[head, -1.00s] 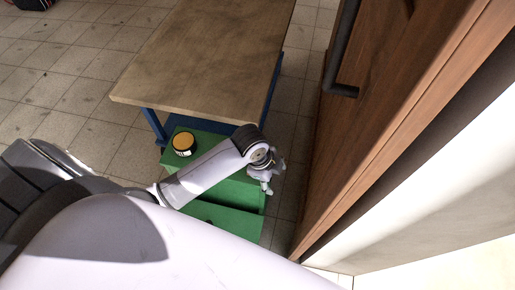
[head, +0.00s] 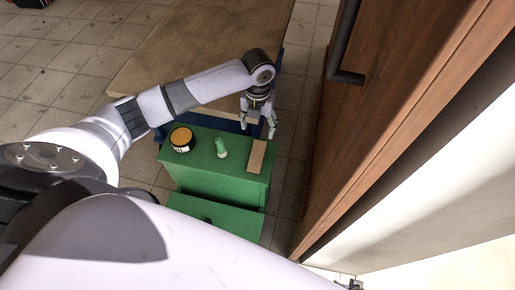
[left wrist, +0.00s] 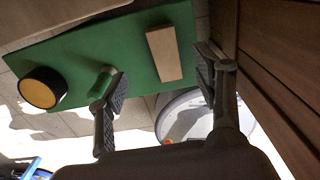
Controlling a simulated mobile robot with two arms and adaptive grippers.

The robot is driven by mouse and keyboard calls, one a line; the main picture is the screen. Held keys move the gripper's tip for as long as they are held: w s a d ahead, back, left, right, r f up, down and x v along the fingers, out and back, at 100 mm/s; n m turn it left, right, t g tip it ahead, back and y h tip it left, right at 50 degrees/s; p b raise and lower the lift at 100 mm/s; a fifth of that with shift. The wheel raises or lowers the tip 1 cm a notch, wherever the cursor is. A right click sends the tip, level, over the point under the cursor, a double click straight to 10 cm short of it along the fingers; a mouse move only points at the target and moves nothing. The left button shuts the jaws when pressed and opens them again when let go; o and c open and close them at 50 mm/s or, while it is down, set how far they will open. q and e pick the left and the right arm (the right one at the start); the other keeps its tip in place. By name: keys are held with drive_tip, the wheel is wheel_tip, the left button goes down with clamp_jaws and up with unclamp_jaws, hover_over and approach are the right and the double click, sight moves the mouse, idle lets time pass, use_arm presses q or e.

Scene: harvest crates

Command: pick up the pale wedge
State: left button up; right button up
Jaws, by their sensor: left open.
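The pale wedge (head: 257,156), a tan wooden-looking block, lies on the right part of the green cabinet's top (head: 203,165). It also shows in the left wrist view (left wrist: 164,54), above the middle of the picture and between the lines of the two fingers. My left gripper (head: 258,127) is open and empty, pointing down above the cabinet's far right part, close to the wedge and apart from it. Its fingers (left wrist: 162,76) spread to either side in the left wrist view.
A black jar with a yellow-orange lid (head: 181,139) and a small green-and-white object (head: 221,148) stand left of the wedge. A wooden-topped table (head: 150,65) is behind the cabinet. A brown wooden door with a dark handle (head: 345,75) rises at the right.

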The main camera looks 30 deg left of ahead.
use_arm(q)
drive_tip(key=b, duration=0.1)
hover_over(258, 148)
drive_tip(key=f, duration=0.6)
drive_tip(key=shift+w+a, duration=0.15)
drive_tip(key=shift+w, duration=0.1)
drive_tip(key=f, duration=0.1)
drive_tip(key=f+b, duration=0.1)
drive_tip(key=f, duration=0.2)
drive_tip(key=shift+s+d+f, duration=0.25)
drive_tip(key=shift+s+f, duration=0.05)
drive_tip(key=shift+f+b, duration=0.3)
drive_tip(key=shift+f, duration=0.2)
use_arm(e)
drive_tip(key=w+r, duration=0.3)
drive_tip(key=r, duration=0.6)
drive_tip(key=shift+w+a+t, duration=0.2)
drive_tip(key=shift+w+t, duration=0.05)
drive_tip(key=shift+t, duration=0.05)
use_arm(q)
drive_tip(key=shift+c, duration=0.2)
use_arm(e)
drive_tip(key=shift+r, duration=0.1)
use_arm(q)
drive_tip(key=c, duration=1.2)
drive_tip(key=shift+r, duration=0.15)
